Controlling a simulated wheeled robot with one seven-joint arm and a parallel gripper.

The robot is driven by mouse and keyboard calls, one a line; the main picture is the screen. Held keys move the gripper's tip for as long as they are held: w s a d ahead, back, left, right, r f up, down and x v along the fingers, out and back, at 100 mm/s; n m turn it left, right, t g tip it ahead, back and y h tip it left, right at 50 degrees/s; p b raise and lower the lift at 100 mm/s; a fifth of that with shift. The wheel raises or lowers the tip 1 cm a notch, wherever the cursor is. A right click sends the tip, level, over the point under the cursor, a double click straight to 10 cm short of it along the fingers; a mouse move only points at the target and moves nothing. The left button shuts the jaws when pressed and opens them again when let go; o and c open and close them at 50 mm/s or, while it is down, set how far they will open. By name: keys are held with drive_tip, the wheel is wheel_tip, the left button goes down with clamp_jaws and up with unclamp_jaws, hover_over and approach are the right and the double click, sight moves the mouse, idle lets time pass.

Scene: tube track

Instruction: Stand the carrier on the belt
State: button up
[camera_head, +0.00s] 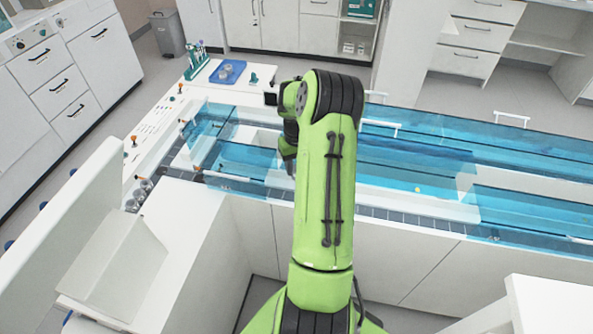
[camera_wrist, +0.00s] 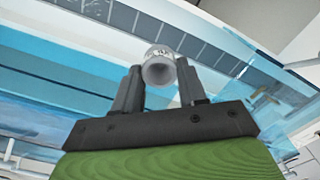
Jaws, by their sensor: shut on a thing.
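My gripper (camera_wrist: 159,76) is shut on the carrier (camera_wrist: 160,66), a small pale grey round holder with a hollow end facing the wrist camera and dark marks on its side. The carrier sits between the two dark fingertips. The belt (camera_wrist: 125,17) shows as a dark segmented strip beyond the carrier in the wrist view, apart from it in the picture. There my green arm hides the carrier and much of the gripper.
Blue clear covers (camera_head: 520,208) with white handles enclose much of the track. At the left end stand a rack of tubes (camera_head: 195,62), a blue tray (camera_head: 230,72) and small round pieces (camera_head: 140,192). A white panel (camera_head: 75,210) rises at the near left.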

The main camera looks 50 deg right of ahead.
drive_tip(key=shift+s+d+f+b, duration=0.15)
drive_tip(key=shift+f+b, duration=0.2)
drive_tip(key=shift+f, duration=0.15)
wheel_tip(320, 180, down, 9)
drive_tip(key=b, duration=0.6)
drive_tip(key=shift+f+b, duration=0.15)
drive_tip(key=shift+b, duration=0.2)
drive_tip(key=shift+f, duration=0.15)
drive_tip(key=shift+f, duration=0.2)
drive_tip(key=shift+f, duration=0.1)
drive_tip(key=shift+f+b, duration=0.25)
drive_tip(key=shift+b, duration=0.15)
drive_tip(key=o, duration=0.9)
